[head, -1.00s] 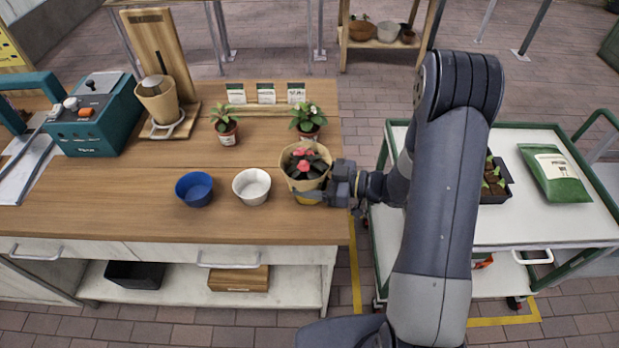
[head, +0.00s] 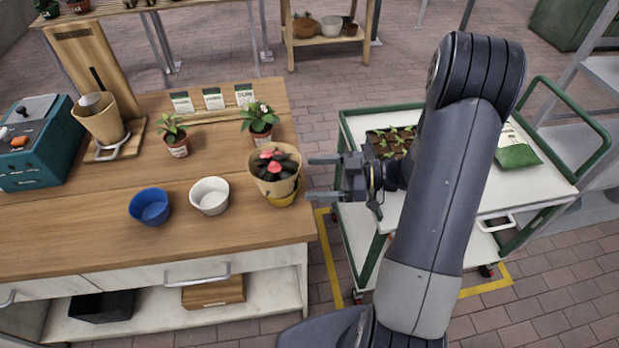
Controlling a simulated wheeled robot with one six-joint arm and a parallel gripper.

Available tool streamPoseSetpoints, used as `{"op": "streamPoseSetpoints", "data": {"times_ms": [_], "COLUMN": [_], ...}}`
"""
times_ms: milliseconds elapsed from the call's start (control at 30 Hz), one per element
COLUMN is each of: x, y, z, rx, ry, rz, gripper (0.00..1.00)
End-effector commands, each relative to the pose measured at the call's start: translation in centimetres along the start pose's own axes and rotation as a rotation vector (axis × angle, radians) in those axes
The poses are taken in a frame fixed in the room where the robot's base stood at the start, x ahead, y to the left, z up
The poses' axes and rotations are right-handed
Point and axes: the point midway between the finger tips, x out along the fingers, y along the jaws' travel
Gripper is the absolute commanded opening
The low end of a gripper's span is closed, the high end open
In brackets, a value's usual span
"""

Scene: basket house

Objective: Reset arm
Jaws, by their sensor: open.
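My gripper (head: 312,178) is open and empty in the head view. Its two fingers point left, toward a tan pot with pink flowers (head: 275,172). The fingertips are apart from the pot, just to its right. My arm crosses the right half of the view and hides part of the white cart.
A white bowl (head: 210,196) and a blue bowl (head: 150,206) stand left of the flower pot. Two small potted plants (head: 174,134) (head: 259,119) stand behind. The green-framed cart (head: 530,186) holds a seedling tray (head: 391,141) and a green bag (head: 517,154). Open floor lies between bench and cart.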

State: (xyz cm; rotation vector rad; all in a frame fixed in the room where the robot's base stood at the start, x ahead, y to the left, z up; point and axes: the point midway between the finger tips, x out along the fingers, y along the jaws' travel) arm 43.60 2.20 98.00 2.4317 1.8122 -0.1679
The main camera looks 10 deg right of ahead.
Motion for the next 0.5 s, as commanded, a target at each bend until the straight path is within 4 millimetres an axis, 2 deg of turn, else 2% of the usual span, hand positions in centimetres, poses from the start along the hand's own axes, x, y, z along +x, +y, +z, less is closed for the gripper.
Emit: {"op": "streamPoseSetpoints", "data": {"times_ms": [333,500], "x": [0.1,1.5], "y": [0.0,0.0], "z": [-0.1,-0.2], "rx": [0.0,0.002], "ry": [0.001,0.002], "rz": [0.0,-0.004], "gripper": [0.82,0.82]}}
